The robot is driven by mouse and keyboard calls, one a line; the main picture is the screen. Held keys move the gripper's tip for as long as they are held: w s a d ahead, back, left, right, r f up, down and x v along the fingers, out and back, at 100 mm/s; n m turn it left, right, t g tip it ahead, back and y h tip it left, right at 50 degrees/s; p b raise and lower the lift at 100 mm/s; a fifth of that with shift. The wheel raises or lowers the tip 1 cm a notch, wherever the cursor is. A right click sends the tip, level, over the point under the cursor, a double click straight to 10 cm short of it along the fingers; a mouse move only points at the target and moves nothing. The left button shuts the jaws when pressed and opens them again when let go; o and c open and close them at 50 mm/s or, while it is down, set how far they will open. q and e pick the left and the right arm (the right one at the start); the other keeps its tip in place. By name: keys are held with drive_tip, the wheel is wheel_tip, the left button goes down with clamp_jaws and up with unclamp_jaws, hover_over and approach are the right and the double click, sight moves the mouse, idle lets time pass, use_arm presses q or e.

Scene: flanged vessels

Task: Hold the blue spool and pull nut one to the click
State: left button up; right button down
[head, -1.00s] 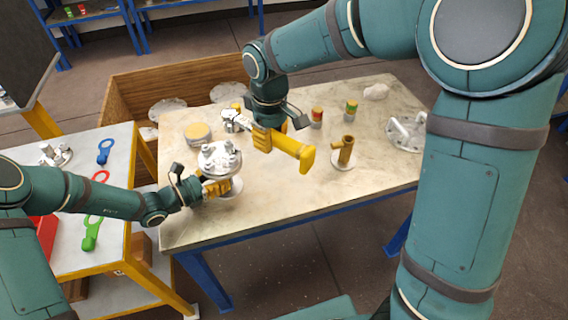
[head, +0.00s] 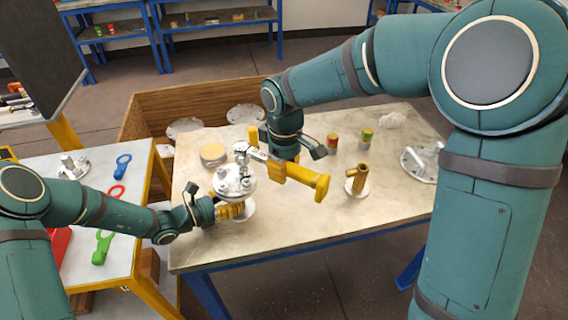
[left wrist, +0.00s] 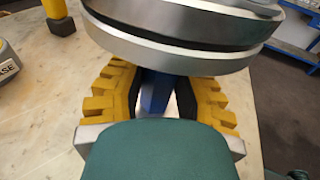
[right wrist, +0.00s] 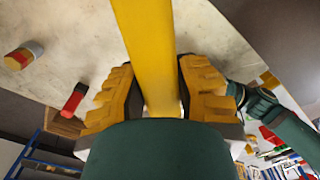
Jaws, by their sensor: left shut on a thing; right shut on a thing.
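A grey flanged vessel (head: 234,182) with nuts on top stands at the table's front left; its thick metal flanges fill the top of the left wrist view (left wrist: 180,45). My left gripper (head: 230,211) is shut on the blue spool (left wrist: 155,92) below the flanges; the spool is mostly hidden by the fingers and flange. My right gripper (head: 268,158) is shut on the bar of a yellow wrench (head: 300,177). The bar runs between its fingers in the right wrist view (right wrist: 147,50). The wrench's working end is near the flange top; whether it sits on nut one I cannot tell.
A round tin (head: 213,155) is at the back left. A side table (head: 130,220) holds coloured tools.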

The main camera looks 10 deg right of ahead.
drive_tip(key=shift+f, duration=0.15)
drive_tip(key=shift+f, duration=1.05)
drive_tip(key=shift+a, duration=0.1)
drive_tip(key=shift+m, duration=0.7)
drive_tip(key=shift+s+a+r, duration=0.15)
drive_tip(key=shift+r, duration=0.7)
drive_tip(key=shift+s+a+r, duration=0.15)
drive_tip(key=shift+a+r, duration=0.05)
drive_tip(key=shift+r, duration=0.65)
drive_tip(key=shift+s+a+r, duration=0.15)
drive_tip(key=shift+r, duration=0.7)
use_arm(q)
drive_tip(key=o, duration=1)
drive_tip(key=shift+d, duration=0.1)
